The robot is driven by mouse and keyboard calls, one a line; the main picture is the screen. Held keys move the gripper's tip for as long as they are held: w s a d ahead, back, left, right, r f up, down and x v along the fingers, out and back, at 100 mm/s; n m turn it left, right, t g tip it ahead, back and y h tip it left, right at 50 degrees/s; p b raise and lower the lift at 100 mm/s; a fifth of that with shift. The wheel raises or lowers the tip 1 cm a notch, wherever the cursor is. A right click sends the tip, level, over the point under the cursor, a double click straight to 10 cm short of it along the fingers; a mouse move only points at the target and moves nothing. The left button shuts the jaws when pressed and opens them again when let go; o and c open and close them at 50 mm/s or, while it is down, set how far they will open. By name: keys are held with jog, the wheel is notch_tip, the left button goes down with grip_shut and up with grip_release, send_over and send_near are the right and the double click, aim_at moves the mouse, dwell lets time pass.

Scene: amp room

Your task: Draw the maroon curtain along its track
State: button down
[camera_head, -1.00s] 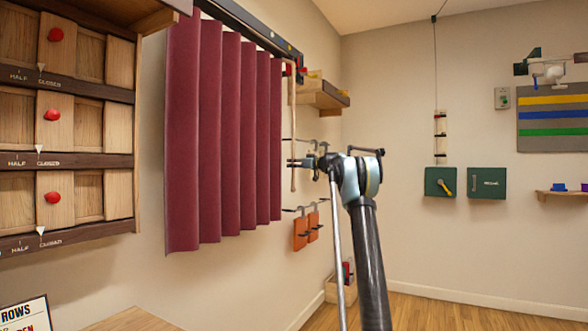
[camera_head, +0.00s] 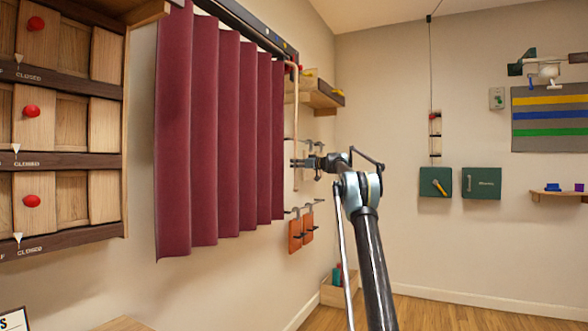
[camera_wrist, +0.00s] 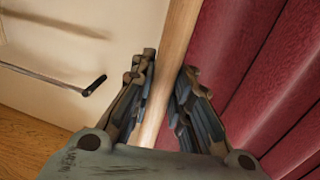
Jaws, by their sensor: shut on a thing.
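The maroon curtain (camera_head: 205,130) hangs in folds from a dark track (camera_head: 250,24) on the left wall. A pale wooden rod (camera_head: 296,105) hangs at the curtain's right end. My gripper (camera_head: 297,163) is at the rod's lower part, just right of the curtain's edge. In the wrist view the rod (camera_wrist: 180,30) passes between the fingers of my gripper (camera_wrist: 169,72), which is shut on it. The curtain (camera_wrist: 270,70) fills the right side of that view. The finger contact is partly hidden by the fingers.
A wooden cabinet with red knobs (camera_head: 32,110) stands left of the curtain. Beyond the rod are a wall shelf (camera_head: 318,97), orange tags on hooks (camera_head: 301,233) and a floor box (camera_head: 338,288). Green boxes (camera_head: 436,182) hang on the far wall. Open floor lies at the lower right.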

jog(key=c, duration=1.5)
grip_release()
jog(key=shift+w+d, duration=0.3)
jog(key=shift+d, duration=0.3)
jog(key=shift+a, duration=0.1)
jog(key=shift+s+a, duration=0.1)
jog(key=shift+s, duration=0.1)
jog(key=v, duration=1.2)
jog(key=shift+f, duration=0.1)
